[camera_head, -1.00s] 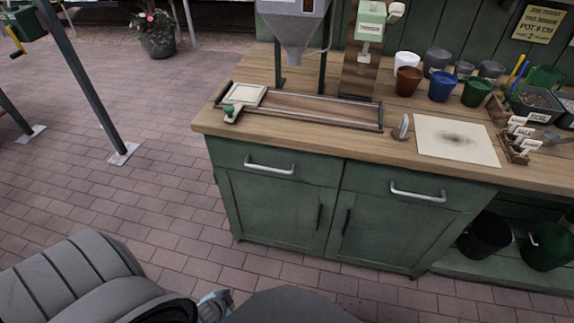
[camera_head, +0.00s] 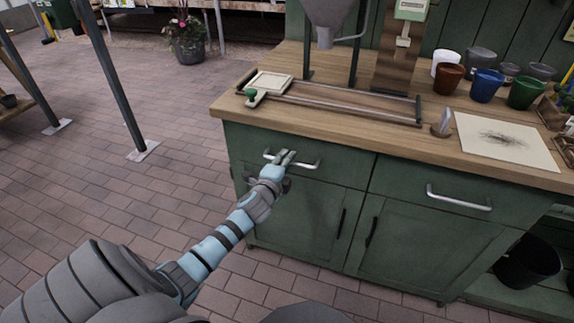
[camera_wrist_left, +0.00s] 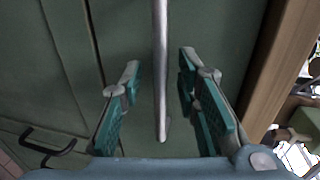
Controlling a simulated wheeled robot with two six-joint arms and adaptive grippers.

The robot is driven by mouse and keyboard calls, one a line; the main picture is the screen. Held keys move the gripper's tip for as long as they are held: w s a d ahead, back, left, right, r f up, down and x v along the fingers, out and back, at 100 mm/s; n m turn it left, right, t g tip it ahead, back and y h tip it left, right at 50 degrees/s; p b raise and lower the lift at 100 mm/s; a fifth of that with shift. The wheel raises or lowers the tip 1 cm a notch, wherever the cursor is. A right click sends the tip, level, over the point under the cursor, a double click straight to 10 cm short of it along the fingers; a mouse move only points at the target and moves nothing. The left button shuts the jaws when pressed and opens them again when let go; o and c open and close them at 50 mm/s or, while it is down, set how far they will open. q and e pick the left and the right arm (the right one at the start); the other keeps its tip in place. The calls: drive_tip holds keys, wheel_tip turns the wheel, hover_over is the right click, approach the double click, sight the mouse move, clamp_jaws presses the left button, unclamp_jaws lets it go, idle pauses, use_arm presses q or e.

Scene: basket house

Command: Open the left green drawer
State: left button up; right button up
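The left green drawer (camera_head: 345,166) is shut, flush with the cabinet front under the wooden worktop. Its silver bar handle (camera_head: 306,165) runs level across it. My left gripper (camera_head: 284,156) is at the handle's middle, its fingers partly covering it. In the left wrist view the gripper (camera_wrist_left: 160,95) is open, with the handle (camera_wrist_left: 160,70) running between its two teal-padded fingers. A gap shows on each side, and neither finger appears to touch it. My right gripper is in neither view.
The right drawer (camera_head: 400,190) with its own handle (camera_head: 459,198) is shut beside it. Cupboard doors (camera_head: 300,215) with dark handles lie below. The worktop (camera_head: 390,141) overhangs the drawers and bears a paper sheet (camera_head: 505,140) and pots. The brick floor is clear in front.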

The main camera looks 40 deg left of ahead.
use_arm(q)
drive_tip(key=shift+w+a+f, duration=0.1)
drive_tip(key=shift+w+a, duration=0.05)
drive_tip(key=shift+w, duration=0.25)
clamp_jaws()
